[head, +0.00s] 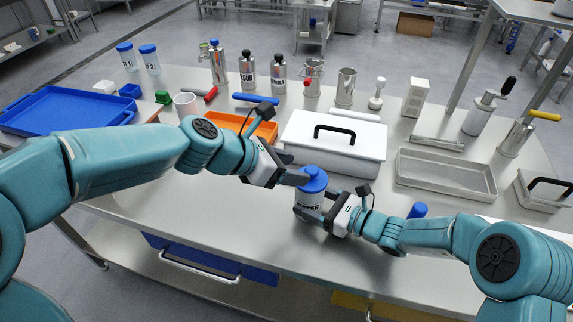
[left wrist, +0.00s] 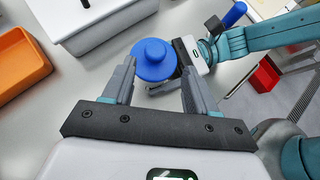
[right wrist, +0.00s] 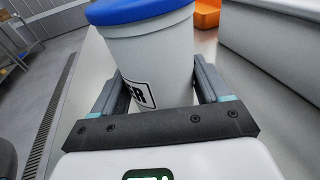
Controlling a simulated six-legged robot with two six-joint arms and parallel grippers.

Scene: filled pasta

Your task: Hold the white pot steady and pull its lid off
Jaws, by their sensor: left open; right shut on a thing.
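The white pot (head: 309,201) stands upright on the steel table, with dark lettering on its side. Its blue lid (head: 313,179) sits on top. My right gripper (head: 322,218) is shut on the pot's body from the right. In the right wrist view the pot (right wrist: 160,55) is between its fingers, below the lid (right wrist: 135,8). My left gripper (head: 300,178) is open at the height of the lid, on its left side. In the left wrist view the lid with its round knob (left wrist: 152,55) lies just ahead of the open fingertips, around its near edge; contact cannot be told.
A white box with a black handle (head: 334,152) stands right behind the pot. An orange tray (head: 262,131), a blue tray (head: 62,112) and a grey tray (head: 447,176) lie around it. Bottles stand along the back. The table front left of the pot is clear.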

